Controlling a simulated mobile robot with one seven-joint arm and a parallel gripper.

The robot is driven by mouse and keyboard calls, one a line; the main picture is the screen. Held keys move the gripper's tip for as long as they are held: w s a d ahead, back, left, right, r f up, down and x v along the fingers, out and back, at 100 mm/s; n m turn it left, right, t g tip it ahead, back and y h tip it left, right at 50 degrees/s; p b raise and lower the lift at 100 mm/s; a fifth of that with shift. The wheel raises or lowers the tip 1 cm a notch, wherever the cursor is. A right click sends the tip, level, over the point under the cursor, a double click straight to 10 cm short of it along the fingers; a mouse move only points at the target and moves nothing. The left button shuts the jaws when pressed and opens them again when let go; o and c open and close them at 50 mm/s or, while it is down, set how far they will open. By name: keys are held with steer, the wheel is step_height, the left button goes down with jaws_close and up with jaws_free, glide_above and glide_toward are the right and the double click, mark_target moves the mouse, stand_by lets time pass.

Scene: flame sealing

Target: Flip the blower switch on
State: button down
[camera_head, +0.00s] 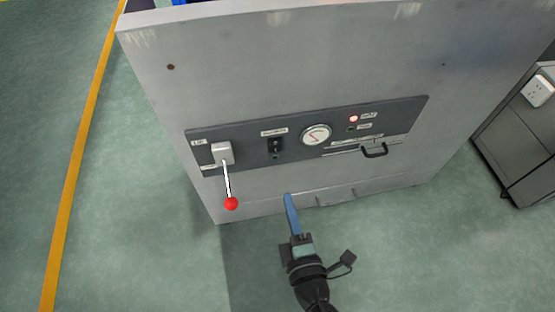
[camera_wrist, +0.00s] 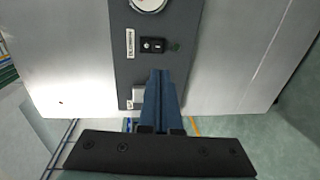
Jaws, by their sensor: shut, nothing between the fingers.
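The blower switch (camera_head: 275,146) is a small black switch on the dark control strip (camera_head: 230,135), under a white label (camera_head: 274,132) too small to read. In the wrist view the switch (camera_wrist: 158,45) lies just beyond my fingertips, its label (camera_wrist: 130,43) beside it. Which way the switch is set is too small to tell. My gripper (camera_head: 288,197) is shut and empty, its blue fingers together. It appears below the strip in the head view. In the wrist view the fingertips (camera_wrist: 160,73) point at the switch, with no visible contact.
Left of the switch is a lever with a red ball (camera_head: 231,203) on a grey base (camera_head: 222,152). To the right are a round gauge (camera_head: 316,134), a lit red lamp (camera_head: 353,118) and a black handle (camera_head: 375,151). A grey cabinet (camera_head: 520,140) stands far right. Green floor is open at left.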

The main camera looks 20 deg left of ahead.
steer(key=b, duration=0.4)
glide_toward(275, 151)
steer(key=x, duration=0.5)
steer(key=shift+w+a+f, duration=0.1)
steer(key=shift+w+f, duration=0.05)
steer(key=shift+f, duration=0.05)
steer(key=shift+w+a, duration=0.4)
steer(key=shift+w, duration=0.2)
